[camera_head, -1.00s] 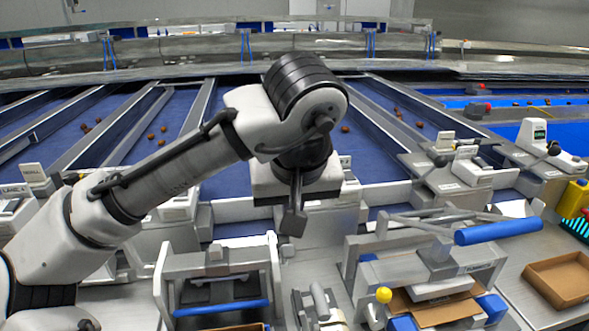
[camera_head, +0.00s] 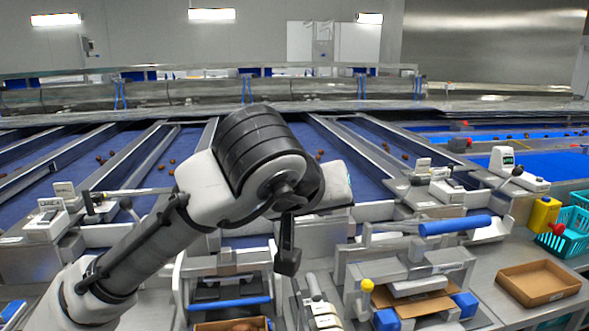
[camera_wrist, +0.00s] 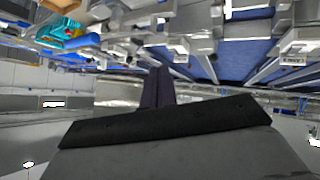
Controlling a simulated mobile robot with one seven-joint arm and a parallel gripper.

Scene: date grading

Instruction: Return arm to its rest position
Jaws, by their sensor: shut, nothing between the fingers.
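My gripper (camera_head: 287,262) points down from the dark wrist joint in the head view, in front of the blue sorting lanes. Its fingers are shut with nothing between them, and it hangs above the metal workstation, clear of the equipment as far as I can tell. In the wrist view the dark closed fingers (camera_wrist: 157,88) show against an upside-down view of the station. My arm is bent, reaching from the lower left to the middle of the head view.
Blue lanes (camera_head: 145,203) carry several dates. A press with a blue handle (camera_head: 455,225) stands right of my gripper. A cardboard tray (camera_head: 540,284), yellow container (camera_head: 543,214) and teal basket (camera_head: 572,222) are at the right. A blue-barred frame (camera_head: 230,304) stands below my arm.

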